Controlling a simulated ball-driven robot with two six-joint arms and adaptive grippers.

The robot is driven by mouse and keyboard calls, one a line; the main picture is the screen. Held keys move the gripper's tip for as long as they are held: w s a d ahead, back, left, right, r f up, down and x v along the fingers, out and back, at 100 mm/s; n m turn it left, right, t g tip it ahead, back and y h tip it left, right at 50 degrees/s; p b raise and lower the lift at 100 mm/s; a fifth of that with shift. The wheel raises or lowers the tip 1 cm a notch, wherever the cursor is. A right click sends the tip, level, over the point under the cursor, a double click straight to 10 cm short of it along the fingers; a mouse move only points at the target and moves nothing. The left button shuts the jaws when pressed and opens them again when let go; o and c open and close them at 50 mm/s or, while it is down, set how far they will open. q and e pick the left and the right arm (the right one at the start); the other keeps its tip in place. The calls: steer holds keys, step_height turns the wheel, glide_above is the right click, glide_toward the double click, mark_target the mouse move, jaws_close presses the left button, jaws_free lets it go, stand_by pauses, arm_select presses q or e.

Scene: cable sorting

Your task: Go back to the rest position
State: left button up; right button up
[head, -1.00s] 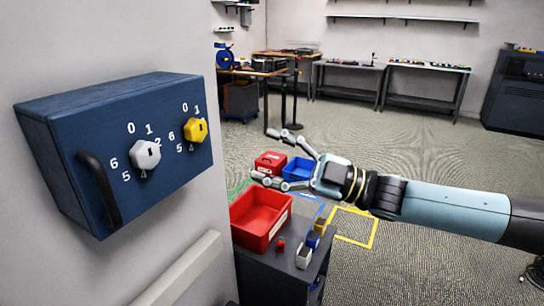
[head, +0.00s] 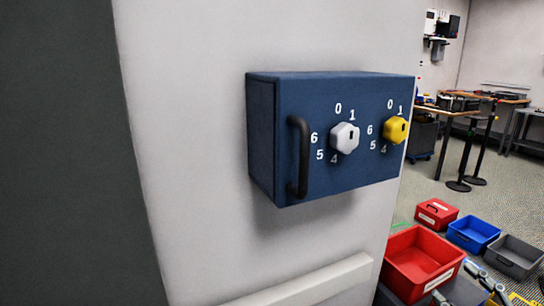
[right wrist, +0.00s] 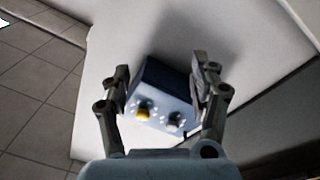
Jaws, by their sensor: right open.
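My right gripper (head: 488,280) shows only in part at the lower right corner of the head view, in front of the bins. In the right wrist view, my right gripper (right wrist: 163,75) has its fingers spread wide with nothing held. A blue control box (head: 290,165) is fixed to the wall, with a black handle, a white knob (head: 345,137) and a yellow knob (head: 396,130). In the right wrist view the box (right wrist: 165,78) appears between the fingers, beyond them and apart from them. My left gripper is not in view.
A large red bin (head: 425,262) stands on a dark surface at lower right. A small red box (head: 436,212), a blue bin (head: 473,233) and a grey bin (head: 513,256) stand behind it. A pale rail (head: 300,285) runs along the wall below the box.

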steer(key=s+f+m+g+h+b, duration=0.25)
steer(key=s+f, duration=0.25)
steer(key=f, duration=0.7)
steer(key=s+f+m+g+h+b, duration=0.25)
steer(key=s+f, duration=0.25)
steer(key=f, duration=0.7)
steer(key=s+f+m+g+h+b, duration=0.1)
steer(key=s+f+m+g, duration=0.3)
steer(key=f, duration=0.8)
steer(key=s+a+f+g, duration=0.1)
steer(key=s+f, duration=0.3)
steer(key=s, duration=0.4)
steer(key=s+a+f+g+b, duration=0.1)
steer(key=s+f+g, duration=0.3)
steer(key=s, duration=0.5)
steer(key=s+a+f+g, duration=0.3)
steer(key=s+f, duration=0.3)
steer(key=s, duration=0.3)
steer(key=shift+a+f+b, duration=0.15)
steer(key=shift+a+b, duration=0.1)
steer(key=shift+b, duration=0.1)
